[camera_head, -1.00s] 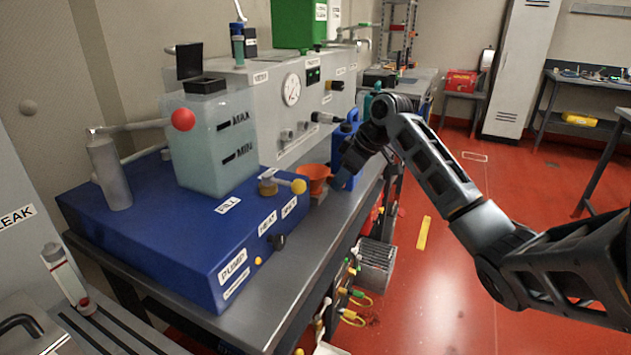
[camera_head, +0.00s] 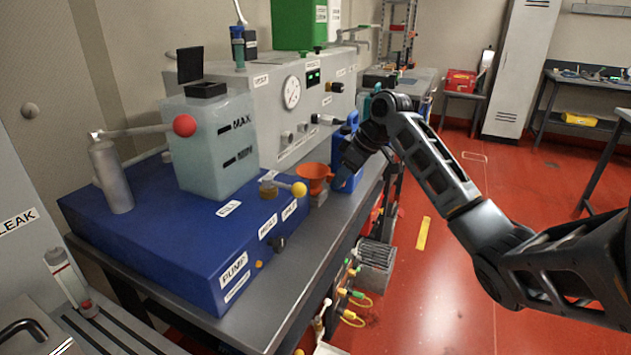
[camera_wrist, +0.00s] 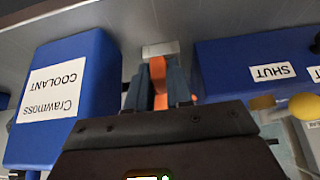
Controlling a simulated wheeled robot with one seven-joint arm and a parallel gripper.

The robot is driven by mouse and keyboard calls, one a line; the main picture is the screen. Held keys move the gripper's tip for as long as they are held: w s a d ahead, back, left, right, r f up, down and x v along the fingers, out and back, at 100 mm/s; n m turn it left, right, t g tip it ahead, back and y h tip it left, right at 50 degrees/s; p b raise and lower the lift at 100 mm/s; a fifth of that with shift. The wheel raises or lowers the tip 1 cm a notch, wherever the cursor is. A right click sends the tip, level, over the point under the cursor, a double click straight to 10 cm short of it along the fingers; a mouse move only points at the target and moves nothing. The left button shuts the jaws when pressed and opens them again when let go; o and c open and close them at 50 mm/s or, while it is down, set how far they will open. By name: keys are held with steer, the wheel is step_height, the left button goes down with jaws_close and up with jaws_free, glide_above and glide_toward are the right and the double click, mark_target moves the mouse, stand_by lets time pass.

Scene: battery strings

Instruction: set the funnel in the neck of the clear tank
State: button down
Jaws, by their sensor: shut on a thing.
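The orange funnel (camera_head: 314,174) is at the bench's right part, beside the blue pump base, over a small grey block (camera_head: 318,198). My gripper (camera_head: 337,180) is at its right side. In the wrist view, the two fingers of my gripper (camera_wrist: 159,92) are shut on an orange part of the funnel (camera_wrist: 158,72). I cannot tell if the funnel still touches the block. The clear tank (camera_head: 212,150), marked MAX and MIN, stands on the pump base to the left. Its black neck (camera_head: 206,89) is on top, with the black lid (camera_head: 190,64) raised behind it.
A blue coolant jug (camera_wrist: 65,100) stands close to my gripper. A yellow-knobbed valve (camera_head: 298,189) is between the funnel and the tank. A lever with a red ball (camera_head: 184,125) reaches across the tank's front. The grey panel (camera_head: 270,110) with a gauge rises behind.

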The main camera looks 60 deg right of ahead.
steer(key=shift+r+p, duration=1.15)
steer(key=shift+r, duration=0.35)
